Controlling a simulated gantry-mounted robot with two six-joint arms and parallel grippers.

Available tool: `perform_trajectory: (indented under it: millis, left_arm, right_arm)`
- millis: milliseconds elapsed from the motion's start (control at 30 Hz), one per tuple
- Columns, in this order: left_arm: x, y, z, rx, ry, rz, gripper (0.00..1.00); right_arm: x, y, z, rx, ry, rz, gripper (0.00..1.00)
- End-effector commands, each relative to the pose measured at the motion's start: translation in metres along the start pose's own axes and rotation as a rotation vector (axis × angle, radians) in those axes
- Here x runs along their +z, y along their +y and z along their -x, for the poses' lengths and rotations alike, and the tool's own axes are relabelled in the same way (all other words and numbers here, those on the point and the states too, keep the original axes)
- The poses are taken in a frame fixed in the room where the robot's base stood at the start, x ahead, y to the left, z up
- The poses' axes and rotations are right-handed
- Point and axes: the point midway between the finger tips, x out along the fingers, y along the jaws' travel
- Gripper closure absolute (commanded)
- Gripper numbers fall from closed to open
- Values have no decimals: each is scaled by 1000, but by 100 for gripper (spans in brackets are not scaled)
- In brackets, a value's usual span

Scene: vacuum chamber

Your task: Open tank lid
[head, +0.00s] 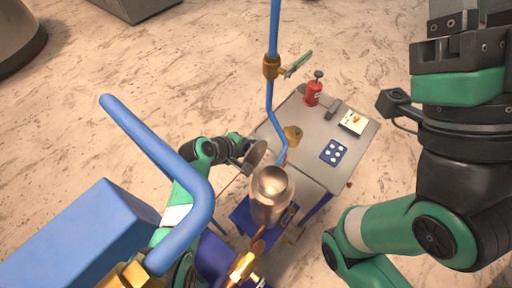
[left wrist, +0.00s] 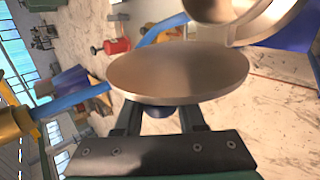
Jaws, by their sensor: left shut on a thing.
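The tank (head: 270,207) is a shiny metal vessel in the middle of the head view. Its round lid (head: 257,154) is a flat metal disc standing tilted at the upper left of the tank's mouth. In the left wrist view the lid (left wrist: 180,75) fills the middle, with part of the metal tank (left wrist: 265,22) above it. My left gripper (head: 243,165) is at the lid's left side; in the left wrist view its fingers (left wrist: 158,118) are shut at the lid's near side, their contact partly hidden by the disc. My right gripper's fingers do not show.
A grey table (head: 309,150) beyond the tank holds a red bottle (head: 312,92), a blue pad with white dots (head: 334,152) and a small white panel (head: 353,122). A blue pipe (head: 270,100) with a green-handled valve (head: 298,64) runs close above the tank. A thick blue pipe (head: 160,150) stands at left.

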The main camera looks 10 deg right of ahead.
Motion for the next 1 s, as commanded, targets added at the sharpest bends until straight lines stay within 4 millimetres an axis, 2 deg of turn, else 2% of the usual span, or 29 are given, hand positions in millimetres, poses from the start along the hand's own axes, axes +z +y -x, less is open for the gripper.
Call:
perform_trajectory:
  millis: [500, 533, 667, 700, 1000]
  left_arm:
    - [-4, -2, 4, 4, -16, 29, 100]
    - [-4, -2, 4, 4, -16, 29, 60]
    - [-5, -3, 4, 4, -14, 29, 36]
    - [-5, -3, 4, 4, -14, 29, 32]
    - [-5, -3, 4, 4, -12, 28, 32]
  right_arm:
    - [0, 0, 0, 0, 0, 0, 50]
    - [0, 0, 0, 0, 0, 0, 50]
    - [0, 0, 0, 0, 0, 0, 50]
    - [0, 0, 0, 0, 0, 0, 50]
    - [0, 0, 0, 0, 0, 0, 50]
